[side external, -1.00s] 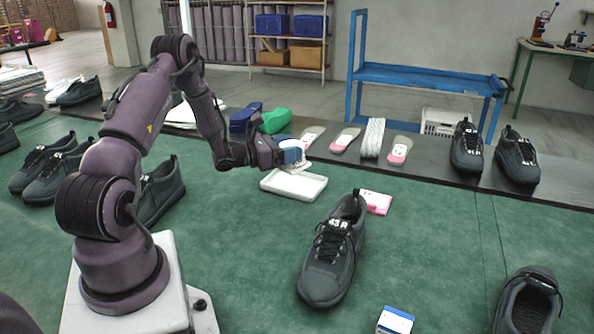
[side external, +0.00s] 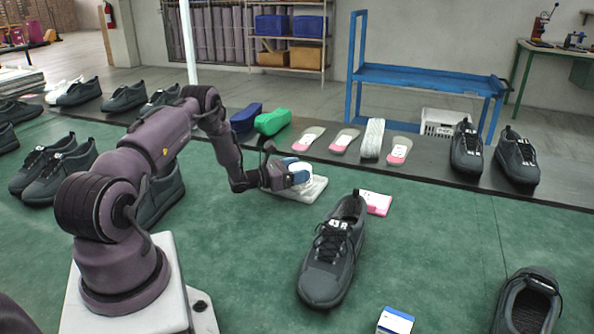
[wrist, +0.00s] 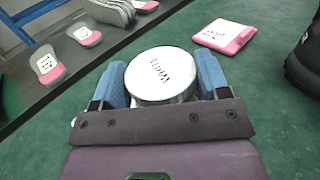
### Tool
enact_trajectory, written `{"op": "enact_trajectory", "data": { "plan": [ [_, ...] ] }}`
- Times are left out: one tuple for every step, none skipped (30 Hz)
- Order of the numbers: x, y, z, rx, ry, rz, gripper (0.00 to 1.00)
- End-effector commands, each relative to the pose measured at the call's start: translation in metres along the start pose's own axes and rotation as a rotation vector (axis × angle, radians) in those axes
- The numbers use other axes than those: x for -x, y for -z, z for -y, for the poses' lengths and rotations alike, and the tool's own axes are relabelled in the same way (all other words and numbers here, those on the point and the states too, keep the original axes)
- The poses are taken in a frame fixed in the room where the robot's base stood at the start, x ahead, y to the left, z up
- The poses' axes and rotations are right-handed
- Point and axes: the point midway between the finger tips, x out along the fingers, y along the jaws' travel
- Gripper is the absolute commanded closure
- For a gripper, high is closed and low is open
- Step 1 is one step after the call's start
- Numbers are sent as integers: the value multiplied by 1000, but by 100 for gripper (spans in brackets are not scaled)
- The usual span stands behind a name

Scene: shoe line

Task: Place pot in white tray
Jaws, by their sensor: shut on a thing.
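The pot (wrist: 161,75) is a round white tub with lettering on its lid that looks like "WHITE". My gripper (wrist: 163,82) is shut on it, one blue finger on each side, as the wrist view shows. In the side view my gripper (side external: 297,174) is low at the white tray (side external: 316,190), and the pot is mostly hidden by the fingers. The tray lies flat on the green table, partly covered by my gripper. I cannot tell whether the pot touches the tray's floor. In the wrist view the tray is almost wholly hidden behind my gripper.
A dark grey shoe (side external: 331,250) stands right of and nearer than the tray. Insoles (side external: 344,140) and green and blue shoe lasts (side external: 272,122) lie on the dark strip behind.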

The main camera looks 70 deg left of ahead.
Motion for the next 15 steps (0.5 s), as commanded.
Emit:
{"op": "enact_trajectory", "data": {
  "plan": [
    [-1, -3, 0, -3, 0, 7, 97],
    [-1, -3, 0, -3, 0, 7, 97],
    [-1, -2, 0, -2, 0, 7, 97],
    [-1, -2, 0, -2, 0, 7, 97],
    [-1, -1, 0, -2, 0, 7, 97],
    [-1, 0, 0, -2, 0, 7, 97],
    [-1, 1, 0, -2, 0, 7, 97],
    [-1, 2, 0, -2, 0, 7, 97],
    [0, 4, 0, 1, 0, 1, 25],
    [0, 4, 0, 1, 0, 1, 18],
    [0, 4, 0, 0, 1, 1, 11],
    [0, 4, 0, 0, 1, 0, 6],
    [0, 4, 0, 0, 1, 0, 6],
    [0, 4, 0, 0, 1, 0, 6],
    [0, 4, 0, 0, 1, 0, 6]
  ]
}}
